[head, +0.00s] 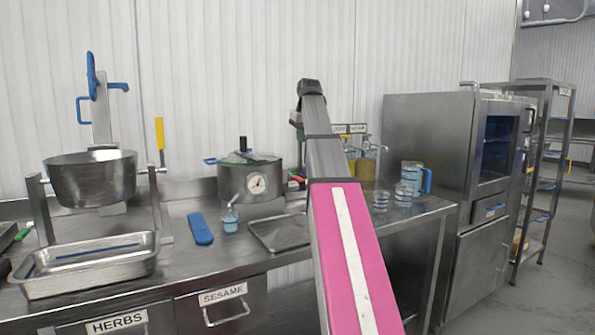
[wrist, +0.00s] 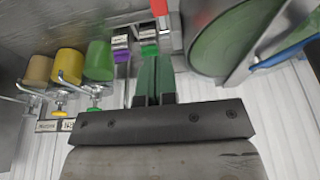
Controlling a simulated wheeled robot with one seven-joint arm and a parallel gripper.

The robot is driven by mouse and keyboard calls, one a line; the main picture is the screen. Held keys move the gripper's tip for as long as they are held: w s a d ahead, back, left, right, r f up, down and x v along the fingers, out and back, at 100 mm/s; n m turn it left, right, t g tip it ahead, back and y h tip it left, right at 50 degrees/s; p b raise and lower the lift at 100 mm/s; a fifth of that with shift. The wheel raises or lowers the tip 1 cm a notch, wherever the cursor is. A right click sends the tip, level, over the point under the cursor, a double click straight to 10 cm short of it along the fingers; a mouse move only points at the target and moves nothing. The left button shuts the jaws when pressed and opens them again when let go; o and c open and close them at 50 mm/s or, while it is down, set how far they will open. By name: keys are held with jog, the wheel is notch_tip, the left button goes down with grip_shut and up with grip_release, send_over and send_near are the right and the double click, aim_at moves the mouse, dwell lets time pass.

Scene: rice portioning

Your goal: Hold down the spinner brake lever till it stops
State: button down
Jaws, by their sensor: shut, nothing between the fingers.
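My gripper (wrist: 154,65) shows in the wrist view with its two dark green fingers together and nothing between them. A round pot-like vessel (wrist: 222,38) with a green top is to the right of the fingertips, apart from them, with a blue handle (wrist: 287,54) on its far side. It appears to be the steel pot (head: 236,186) with a dial and glassy lid in the head view. A red piece (wrist: 160,7) is at the top edge, beyond the fingertips. I cannot tell which part is the spinner or its brake lever. In the head view my arm hides the fingers.
Dispensers with tan, yellow and green bodies (wrist: 100,62) stand left of my fingers. In the head view, a tilted bowl (head: 92,180), a yellow lever (head: 160,133), a pan (head: 88,266) and a flat tray (head: 276,235) occupy the counter. Cups (head: 404,194) stand at right.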

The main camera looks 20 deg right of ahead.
aim_at(297, 177)
jog(key=shift+f, duration=0.15)
jog(key=x, duration=0.9)
jog(key=s+x, duration=0.1)
jog(key=x, duration=0.3)
jog(key=shift+w+f, duration=0.1)
jog(key=shift+f, duration=0.35)
jog(key=shift+d, duration=0.1)
